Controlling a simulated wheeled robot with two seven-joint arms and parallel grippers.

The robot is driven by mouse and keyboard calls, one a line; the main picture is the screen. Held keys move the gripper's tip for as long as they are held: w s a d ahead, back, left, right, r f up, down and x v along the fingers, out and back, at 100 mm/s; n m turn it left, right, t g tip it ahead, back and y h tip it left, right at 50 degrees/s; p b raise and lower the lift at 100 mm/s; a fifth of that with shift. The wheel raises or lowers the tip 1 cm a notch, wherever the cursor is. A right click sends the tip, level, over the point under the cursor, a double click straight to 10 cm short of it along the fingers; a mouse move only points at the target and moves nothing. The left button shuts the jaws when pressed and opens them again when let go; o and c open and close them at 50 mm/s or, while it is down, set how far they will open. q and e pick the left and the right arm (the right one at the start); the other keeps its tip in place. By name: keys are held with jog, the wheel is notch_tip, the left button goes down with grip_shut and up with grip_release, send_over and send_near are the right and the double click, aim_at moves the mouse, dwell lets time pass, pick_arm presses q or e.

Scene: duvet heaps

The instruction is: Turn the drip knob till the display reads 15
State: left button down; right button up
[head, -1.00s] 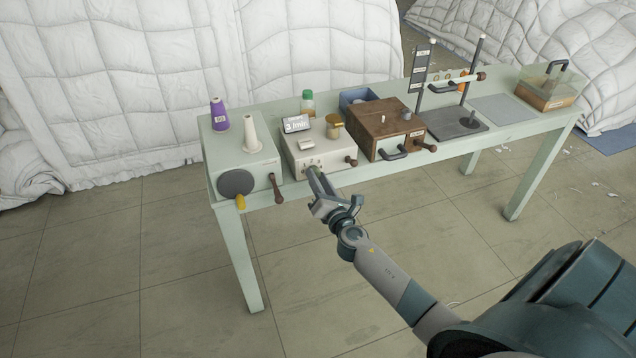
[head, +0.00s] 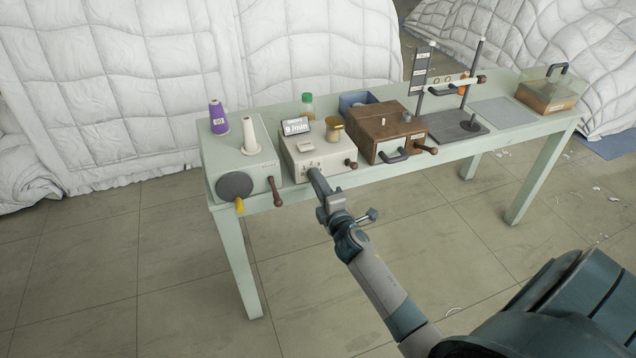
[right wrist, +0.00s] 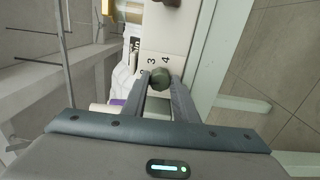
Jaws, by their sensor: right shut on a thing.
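The drip box (head: 318,164) is a cream unit on the green table with a small tilted display (head: 297,127) on top. The display seems to read "9 /min", in small print. My right gripper (head: 314,174) is at the front face of the box. In the right wrist view the gripper (right wrist: 160,88) is shut on the dark round drip knob (right wrist: 161,79), with a finger on each side. Printed numbers, among them 3 and 4, show beside the knob. In the head view the gripper hides the knob. My left gripper is not in view.
Left of the drip box stands a pale green box with a grey disc (head: 235,186), a purple spool (head: 219,117) and a white cone (head: 250,136). Right of it are a wooden box (head: 384,128) with handles and a stand (head: 457,124).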

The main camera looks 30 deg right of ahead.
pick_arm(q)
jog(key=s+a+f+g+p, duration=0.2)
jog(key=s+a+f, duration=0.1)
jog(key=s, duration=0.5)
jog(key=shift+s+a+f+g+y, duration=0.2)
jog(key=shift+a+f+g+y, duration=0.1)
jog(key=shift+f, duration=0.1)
pick_arm(e)
jog(key=m, duration=1.2)
jog(key=shift+f+m, duration=0.15)
jog(key=shift+m, duration=0.15)
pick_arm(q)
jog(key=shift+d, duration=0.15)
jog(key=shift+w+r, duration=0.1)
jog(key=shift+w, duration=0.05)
pick_arm(e)
jog(key=o, duration=1.1)
jog(key=shift+c, duration=0.2)
jog(key=shift+s, duration=0.1)
